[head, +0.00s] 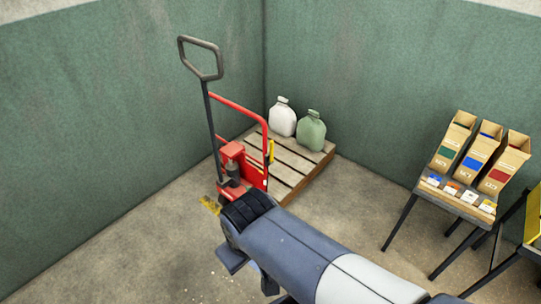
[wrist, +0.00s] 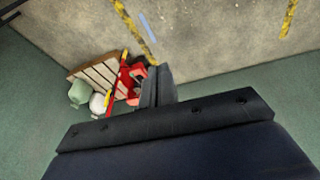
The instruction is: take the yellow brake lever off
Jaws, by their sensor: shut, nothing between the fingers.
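A red pallet jack (head: 233,160) with a dark loop handle stands by the wooden pallet (head: 285,160) in the corner. A small upright yellow lever (head: 271,151) is on the right side of its red frame. In the head view my arm hides the gripper.
At the right, a small table (head: 455,205) holds several cardboard bins and small cards. Green walls close the corner behind the jack. The floor between jack and table is clear.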

